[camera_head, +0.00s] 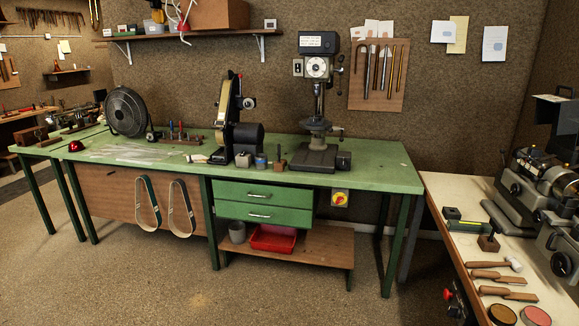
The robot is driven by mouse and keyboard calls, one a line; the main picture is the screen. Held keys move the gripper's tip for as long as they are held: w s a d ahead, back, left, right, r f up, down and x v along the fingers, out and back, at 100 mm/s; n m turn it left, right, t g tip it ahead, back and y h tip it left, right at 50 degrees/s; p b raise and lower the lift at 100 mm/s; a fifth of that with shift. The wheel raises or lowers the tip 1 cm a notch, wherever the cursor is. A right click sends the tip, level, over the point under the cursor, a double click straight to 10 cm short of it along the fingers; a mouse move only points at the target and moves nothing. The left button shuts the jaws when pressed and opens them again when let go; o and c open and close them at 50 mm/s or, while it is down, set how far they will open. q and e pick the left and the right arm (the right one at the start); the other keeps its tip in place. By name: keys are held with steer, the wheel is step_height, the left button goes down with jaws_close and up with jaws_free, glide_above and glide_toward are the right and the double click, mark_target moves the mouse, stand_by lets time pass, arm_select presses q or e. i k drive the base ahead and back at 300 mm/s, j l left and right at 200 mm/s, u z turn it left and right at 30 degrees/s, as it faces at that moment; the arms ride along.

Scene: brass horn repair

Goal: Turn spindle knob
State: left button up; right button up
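A drill press (319,110) stands on the green workbench (375,178). Its head (318,42) carries a pale round dial (318,67) on the front and small dark knobs or handles (340,62) on its right side. A lathe-like machine (545,200) stands on the right bench, cut off by the right edge, with a round metal part (561,180) facing out. I cannot tell which part is the spindle knob. Neither of my grippers is in view.
A belt grinder (228,120) and a black fan (126,111) stand on the green bench. Wooden-handled tools (490,264) lie on the right bench (470,195). Below the green bench are two drawers (262,203) and a red bin (272,238). The floor (200,285) in front is clear.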

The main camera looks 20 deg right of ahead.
mark_target(515, 189)
steer(key=i+l+z, duration=0.15)
steer(key=i+z, duration=0.75)
steer(key=i+j+z, duration=0.1)
steer(key=i+z, duration=0.3)
steer(key=i+j+z, duration=0.25)
steer(key=z, duration=0.2)
steer(key=i+j+z, duration=0.45)
